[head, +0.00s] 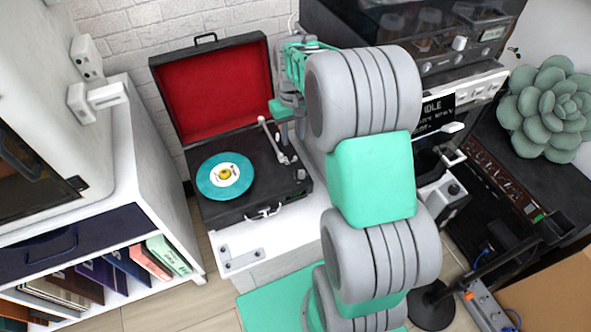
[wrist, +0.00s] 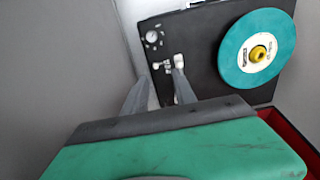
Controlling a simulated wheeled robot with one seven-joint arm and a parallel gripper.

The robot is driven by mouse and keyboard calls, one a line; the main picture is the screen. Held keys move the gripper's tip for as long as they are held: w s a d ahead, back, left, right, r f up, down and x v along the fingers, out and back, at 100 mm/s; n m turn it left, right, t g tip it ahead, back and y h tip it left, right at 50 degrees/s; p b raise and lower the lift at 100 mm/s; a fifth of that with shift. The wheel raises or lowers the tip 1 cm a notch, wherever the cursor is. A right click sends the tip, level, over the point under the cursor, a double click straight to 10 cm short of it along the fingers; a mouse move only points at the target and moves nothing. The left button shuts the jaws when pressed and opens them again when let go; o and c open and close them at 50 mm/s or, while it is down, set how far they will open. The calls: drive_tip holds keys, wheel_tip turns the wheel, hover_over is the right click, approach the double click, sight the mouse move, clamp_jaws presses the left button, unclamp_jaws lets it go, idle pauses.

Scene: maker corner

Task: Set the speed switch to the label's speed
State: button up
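The record player (head: 225,207) stands open on a white cabinet. A teal record (head: 207,187) lies on it, with a pale label (head: 232,168) and a yellow centre piece; the label's print is too small to read. In the wrist view the record (wrist: 235,65) is at the right. A small pale fitting (wrist: 160,66), possibly the speed switch, sits below a round dial (wrist: 152,37); its setting cannot be read. My gripper (wrist: 162,78) has its two grey fingers apart, nothing visible between them, over the deck's edge by that fitting. In the head view my gripper (head: 284,132) is beside the tonearm (head: 270,137).
The raised red-lined lid (head: 210,90) stands at the back of the player. A white shelf with books (head: 110,275) is at the left. My arm covers the middle of the head view.

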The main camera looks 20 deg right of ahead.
sight(295, 157)
drive_tip(key=f, duration=0.1)
drive_tip(key=d+f, duration=0.1)
drive_tip(key=w+f, duration=0.1)
drive_tip(key=f, duration=0.1)
drive_tip(key=shift+w+d, duration=0.1)
drive_tip(key=shift+d, duration=0.1)
wheel_tip(295, 157, down, 7)
drive_tip(key=shift+a+r+b, duration=0.1)
drive_tip(key=shift+r+b, duration=0.1)
drive_tip(key=shift+b, duration=0.35)
drive_tip(key=shift+c, duration=0.4)
clamp_jaws()
